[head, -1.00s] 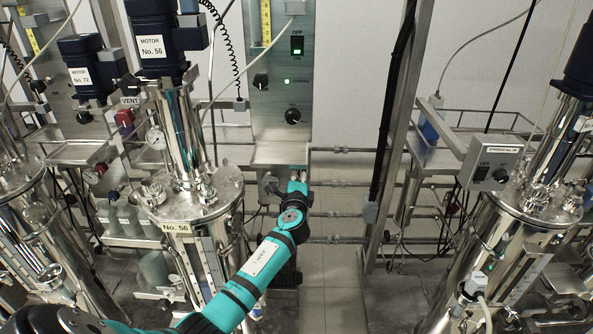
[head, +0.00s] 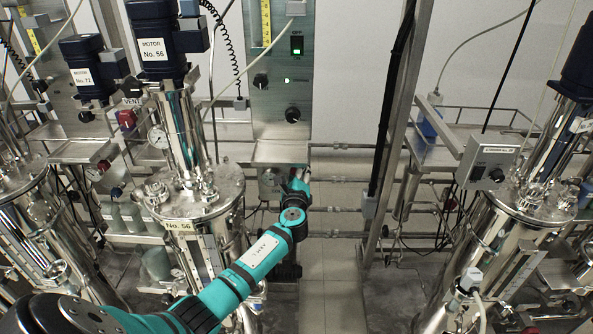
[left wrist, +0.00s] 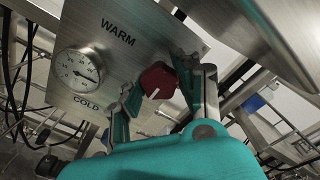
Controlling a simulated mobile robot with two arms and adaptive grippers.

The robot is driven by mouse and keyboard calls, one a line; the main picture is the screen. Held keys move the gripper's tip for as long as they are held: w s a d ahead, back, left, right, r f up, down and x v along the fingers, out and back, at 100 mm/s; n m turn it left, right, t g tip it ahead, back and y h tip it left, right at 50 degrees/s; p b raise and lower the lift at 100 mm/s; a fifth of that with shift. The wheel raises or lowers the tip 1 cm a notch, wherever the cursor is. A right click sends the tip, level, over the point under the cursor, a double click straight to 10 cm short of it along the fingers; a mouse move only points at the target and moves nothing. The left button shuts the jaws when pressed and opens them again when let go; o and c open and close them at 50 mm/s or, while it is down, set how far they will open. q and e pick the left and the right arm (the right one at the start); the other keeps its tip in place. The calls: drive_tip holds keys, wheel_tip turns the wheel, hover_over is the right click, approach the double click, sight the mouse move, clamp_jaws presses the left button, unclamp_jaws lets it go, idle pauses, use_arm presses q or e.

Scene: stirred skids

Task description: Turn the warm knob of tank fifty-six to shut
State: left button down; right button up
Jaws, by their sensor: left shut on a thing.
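Tank fifty-six (head: 201,203) is a shiny steel vessel with a "No. 56" plate on its front, left of centre in the head view. A red knob (left wrist: 158,78) with a white pointer line sits on a steel panel (left wrist: 118,62) in the left wrist view. The panel reads "WARM" above and "COLD" below the dial. The pointer line slants toward the lower left. My left gripper (left wrist: 155,88) has its teal fingers on both sides of the knob, shut on it. In the head view the left gripper (head: 295,182) is beside the tank, and the knob is hidden there. My right gripper is not in view.
A round gauge (left wrist: 78,69) is on the panel beside the knob. A steel control cabinet (head: 281,100) with dark knobs and a green-lit switch stands above my left gripper. Pipes run along the wall behind.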

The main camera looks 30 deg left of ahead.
use_arm(q)
drive_tip(key=c, duration=0.9)
unclamp_jaws()
drive_tip(key=shift+s+d, duration=0.1)
drive_tip(key=v, duration=1.2)
